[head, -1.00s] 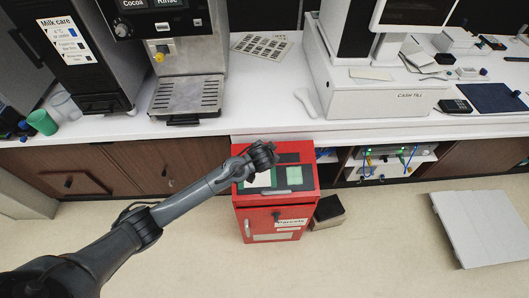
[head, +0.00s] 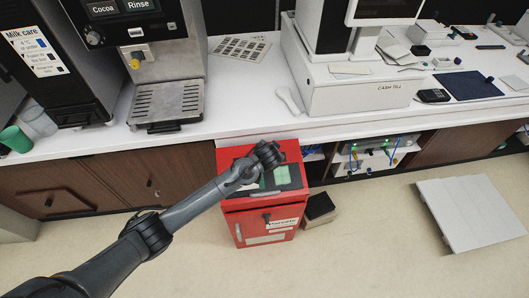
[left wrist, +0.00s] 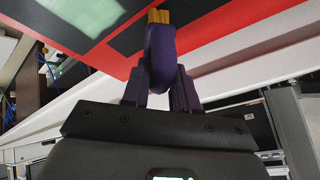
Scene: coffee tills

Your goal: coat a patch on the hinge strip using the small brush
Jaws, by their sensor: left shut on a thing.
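My left gripper (head: 268,154) is over the top of a red cabinet (head: 283,213) labelled for parcels. In the left wrist view the left gripper (left wrist: 160,85) is shut on the small brush (left wrist: 159,55), which has a purple body and yellow-orange bristles (left wrist: 158,16). The bristles point away from the gripper, towards the red and black top; I cannot tell whether they touch it. The brush is too small to make out in the head view. I cannot pick out the hinge strip for certain. My right gripper is out of view.
A white counter (head: 235,108) runs behind the cabinet, with a coffee machine (head: 168,70) and a cash till (head: 360,98) on it. A dark box (head: 320,207) stands on the floor beside the cabinet. A pale panel (head: 475,213) is at right, with open floor between.

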